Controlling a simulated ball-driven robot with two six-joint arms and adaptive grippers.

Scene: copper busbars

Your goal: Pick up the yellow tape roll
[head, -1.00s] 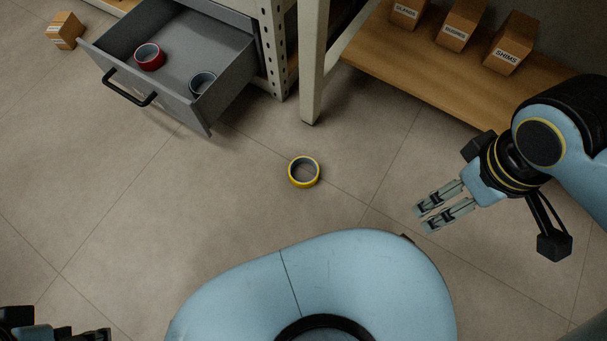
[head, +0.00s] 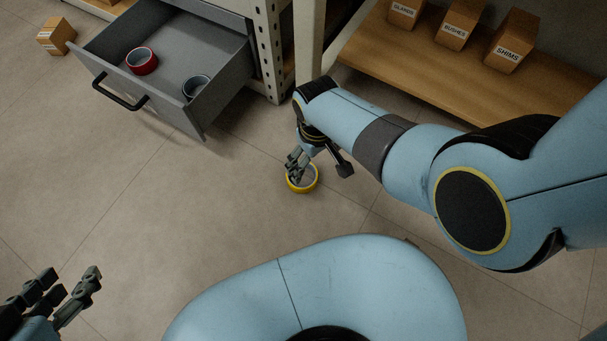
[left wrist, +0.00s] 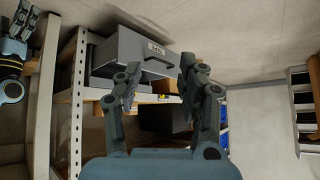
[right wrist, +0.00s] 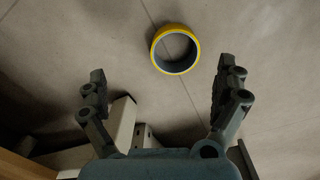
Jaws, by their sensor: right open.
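The yellow tape roll (head: 302,183) lies flat on the floor, in front of the shelf post. In the right wrist view the yellow tape roll (right wrist: 175,48) shows whole, ahead of the fingertips and between their lines. My right gripper (head: 293,164) points down over the roll and hides part of its far rim in the head view. In the right wrist view the right gripper (right wrist: 160,85) is open with nothing between its fingers. My left gripper (head: 70,284) is open and empty at the lower left, far from the roll; its spread fingers also show in the left wrist view (left wrist: 158,72).
An open grey drawer (head: 185,40) holds a red tape roll (head: 142,61) and a dark grey roll (head: 196,87). A wooden shelf (head: 415,75) carries labelled boxes. A small box (head: 56,37) sits at the far left. Floor left of the yellow roll is clear.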

